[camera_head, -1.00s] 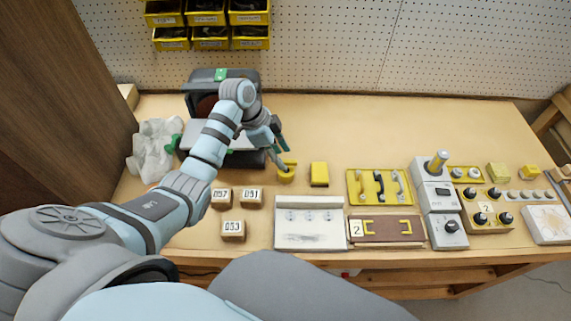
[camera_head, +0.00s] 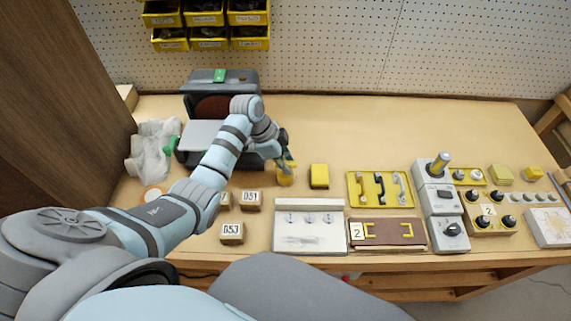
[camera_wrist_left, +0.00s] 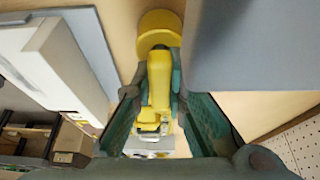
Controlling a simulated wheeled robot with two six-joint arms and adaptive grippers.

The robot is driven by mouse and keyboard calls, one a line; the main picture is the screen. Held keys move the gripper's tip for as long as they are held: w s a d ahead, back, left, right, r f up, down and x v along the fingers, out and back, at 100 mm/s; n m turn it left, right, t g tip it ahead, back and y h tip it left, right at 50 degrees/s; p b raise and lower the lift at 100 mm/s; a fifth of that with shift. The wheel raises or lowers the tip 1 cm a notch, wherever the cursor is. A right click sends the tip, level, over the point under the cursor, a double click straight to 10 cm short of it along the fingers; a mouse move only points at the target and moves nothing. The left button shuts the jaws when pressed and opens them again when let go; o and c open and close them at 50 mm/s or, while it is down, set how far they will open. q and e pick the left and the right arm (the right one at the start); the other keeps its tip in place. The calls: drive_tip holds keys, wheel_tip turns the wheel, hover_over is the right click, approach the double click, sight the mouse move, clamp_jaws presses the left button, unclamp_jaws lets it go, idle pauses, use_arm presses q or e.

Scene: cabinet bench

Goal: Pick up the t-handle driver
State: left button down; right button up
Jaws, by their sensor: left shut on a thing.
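A yellow piece (camera_wrist_left: 158,85), which I take to be the t-handle driver, lies between the fingers of my left gripper (camera_wrist_left: 159,75) in the left wrist view. The gripper is shut on it. A round yellow part (camera_wrist_left: 159,28) shows just beyond the fingertips; I cannot tell whether it is joined to the piece. In the head view my left gripper (camera_head: 285,165) is low over the bench at a small yellow round thing (camera_head: 286,180), which it partly covers. My right gripper is not in view.
A yellow block (camera_head: 319,176) stands close on the right. A grey machine (camera_head: 222,77) is behind my left arm. Numbered wooden blocks (camera_head: 232,233) and a white panel (camera_head: 308,240) are nearer. A yellow handle board (camera_head: 380,202) lies right.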

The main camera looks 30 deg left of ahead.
use_arm(q)
wheel_tip(320, 180, up, 20)
drive_tip(key=p, duration=0.7)
drive_tip(key=shift+p, duration=0.3)
drive_tip(key=shift+f, duration=0.1)
